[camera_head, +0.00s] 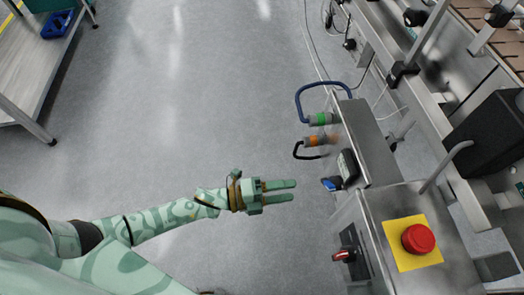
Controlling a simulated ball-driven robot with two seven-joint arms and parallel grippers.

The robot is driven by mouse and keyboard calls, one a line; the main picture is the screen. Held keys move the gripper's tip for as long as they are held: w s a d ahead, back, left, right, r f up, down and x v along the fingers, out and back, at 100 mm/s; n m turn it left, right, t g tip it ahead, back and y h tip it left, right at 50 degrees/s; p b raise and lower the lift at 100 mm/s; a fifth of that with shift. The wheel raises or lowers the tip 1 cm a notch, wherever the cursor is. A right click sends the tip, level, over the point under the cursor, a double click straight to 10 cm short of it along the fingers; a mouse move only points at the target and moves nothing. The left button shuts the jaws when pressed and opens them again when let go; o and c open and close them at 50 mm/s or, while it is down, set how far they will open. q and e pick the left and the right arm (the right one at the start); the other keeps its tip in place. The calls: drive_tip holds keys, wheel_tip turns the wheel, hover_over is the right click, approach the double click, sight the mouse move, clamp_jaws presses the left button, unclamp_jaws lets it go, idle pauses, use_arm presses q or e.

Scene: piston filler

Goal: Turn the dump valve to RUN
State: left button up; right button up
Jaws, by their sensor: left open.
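My left gripper (293,190) is in the middle of the head view, with its two pale green fingers apart and nothing between them. Its fingers point right, toward the side of the steel machine. A small blue handle (332,184) sticks out from the machine's side, just right of the fingertips, with a visible gap between. It looks like a valve handle, but I cannot read a RUN mark or tell its setting. A red knob (343,255) sits on a dark plate lower on the same side. My right gripper is not in view.
A red emergency button (418,238) on a yellow plate tops the machine's near corner. Green (320,119) and orange (315,141) fittings with hoses stick out farther back. A steel table (40,75) stands at far left. The floor between is clear.

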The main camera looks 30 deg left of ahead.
use_arm(q)
drive_tip(key=v, duration=0.5)
drive_tip(key=shift+p, duration=0.35)
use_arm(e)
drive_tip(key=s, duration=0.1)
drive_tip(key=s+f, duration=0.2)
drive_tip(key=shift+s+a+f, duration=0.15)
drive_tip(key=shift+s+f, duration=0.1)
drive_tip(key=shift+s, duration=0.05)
